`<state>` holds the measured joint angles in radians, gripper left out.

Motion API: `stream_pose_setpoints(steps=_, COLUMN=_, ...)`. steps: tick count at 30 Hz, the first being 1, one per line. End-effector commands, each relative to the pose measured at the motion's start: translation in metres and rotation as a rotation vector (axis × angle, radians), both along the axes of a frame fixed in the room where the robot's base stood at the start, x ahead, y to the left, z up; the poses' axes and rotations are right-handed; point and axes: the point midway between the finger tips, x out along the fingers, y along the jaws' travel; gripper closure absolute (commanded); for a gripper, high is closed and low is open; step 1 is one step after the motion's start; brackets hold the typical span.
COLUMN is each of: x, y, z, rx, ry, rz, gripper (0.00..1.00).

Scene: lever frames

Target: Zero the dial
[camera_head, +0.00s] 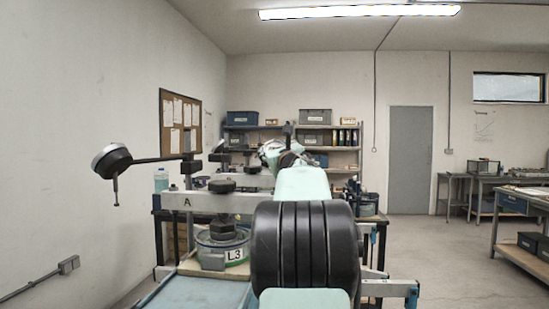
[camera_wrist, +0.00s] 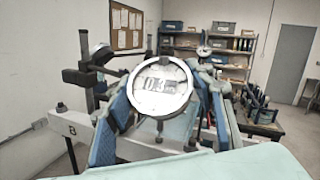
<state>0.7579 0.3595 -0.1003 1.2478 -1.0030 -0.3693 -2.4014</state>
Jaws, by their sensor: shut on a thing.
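A round dial (camera_wrist: 160,86) with a pale face and a metal rim fills the middle of the wrist view. Its display reads about 0.3, with further characters too small to read, and a short stem shows under it. My gripper (camera_wrist: 162,82) has its blue fingers on both sides of this dial and is shut on it. In the head view my gripper is mostly hidden behind my arm. Another dial gauge (camera_head: 111,160) hangs at the left on a black rod, its plunger pointing down.
A beam marked A (camera_head: 230,203) crosses in front of the bench, above a container labelled L3 (camera_head: 235,252). A beam marked B (camera_wrist: 90,140) lies lower left in the wrist view, with a black post and gauge (camera_wrist: 100,54) close by. Shelves (camera_head: 335,150) stand behind. Open floor lies right.

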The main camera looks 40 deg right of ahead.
Motion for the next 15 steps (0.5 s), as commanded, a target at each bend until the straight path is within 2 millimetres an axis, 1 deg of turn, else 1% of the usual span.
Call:
stream_pose_setpoints(steps=8, x=0.0002, y=0.0006, z=0.0013, rx=0.002, ry=-0.004, rz=0.001, gripper=0.75)
stream_pose_setpoints(steps=9, x=0.0002, y=0.0006, z=0.0013, rx=0.002, ry=-0.004, rz=0.001, gripper=0.49)
stream_pose_setpoints(steps=13, x=0.0003, y=0.0005, z=0.0009, rx=0.003, ry=-0.003, rz=0.001, gripper=0.34)
stream_pose_setpoints(steps=14, x=0.0003, y=0.0005, z=0.0008, rx=0.002, ry=-0.002, rz=0.002, gripper=0.32)
stream_pose_setpoints(steps=15, x=0.0003, y=0.0004, z=0.0006, rx=0.002, ry=-0.002, rz=0.002, gripper=0.32)
